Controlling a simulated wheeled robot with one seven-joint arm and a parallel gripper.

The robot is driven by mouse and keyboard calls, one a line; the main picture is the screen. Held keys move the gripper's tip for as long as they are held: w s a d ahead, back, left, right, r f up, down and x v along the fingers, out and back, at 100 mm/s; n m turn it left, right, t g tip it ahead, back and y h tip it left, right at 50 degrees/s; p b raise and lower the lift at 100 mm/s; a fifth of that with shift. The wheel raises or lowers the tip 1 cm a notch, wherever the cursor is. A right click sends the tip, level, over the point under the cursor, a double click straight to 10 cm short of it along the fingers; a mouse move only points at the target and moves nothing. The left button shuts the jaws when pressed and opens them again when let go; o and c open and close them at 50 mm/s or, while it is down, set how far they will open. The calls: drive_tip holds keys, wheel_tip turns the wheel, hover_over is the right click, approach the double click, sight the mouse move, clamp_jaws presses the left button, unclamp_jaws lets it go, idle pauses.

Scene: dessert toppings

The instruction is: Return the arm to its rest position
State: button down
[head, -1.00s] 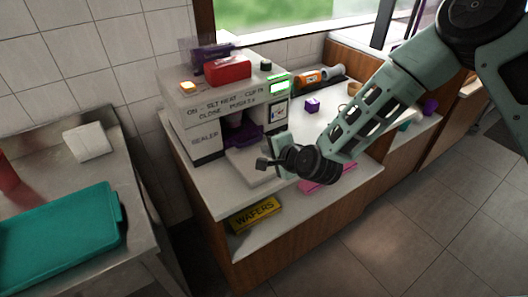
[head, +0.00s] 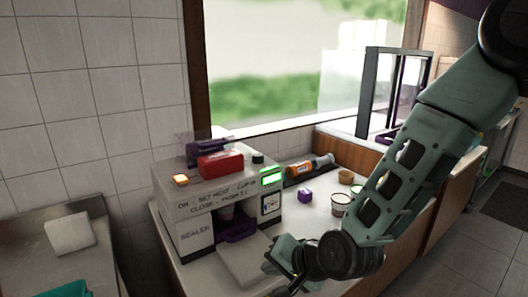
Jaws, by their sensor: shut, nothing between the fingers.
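My gripper (head: 272,270) is low in the middle of the head view, in front of the sealer machine and near its pale sliding tray (head: 250,262). Its fingers are small, dark and partly hard to make out. They look shut with nothing held. My green arm reaches down to it from the upper right and hides part of the counter. Whether the gripper touches the tray cannot be told.
The sealer (head: 187,238) has a red block (head: 221,165) on top and a purple part in its opening. A metal table (head: 92,262) is at left.

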drive_tip(key=s+d+r+n+g+h, duration=0.2)
drive_tip(key=s+d+r+n, duration=0.1)
drive_tip(key=s, duration=0.4)
drive_tip(key=s+d+r+n+g+h, duration=0.2)
drive_tip(key=s+d+r+n, duration=0.1)
drive_tip(key=s+d+n, duration=0.2)
drive_tip(key=s+d+r+n+g+h, duration=0.2)
drive_tip(key=s+d+r+n, duration=0.1)
drive_tip(key=s, duration=0.6)
drive_tip(key=shift+s+d+r+n, duration=0.25)
drive_tip(key=shift+d+n, duration=0.45)
drive_tip(key=shift+d, duration=0.05)
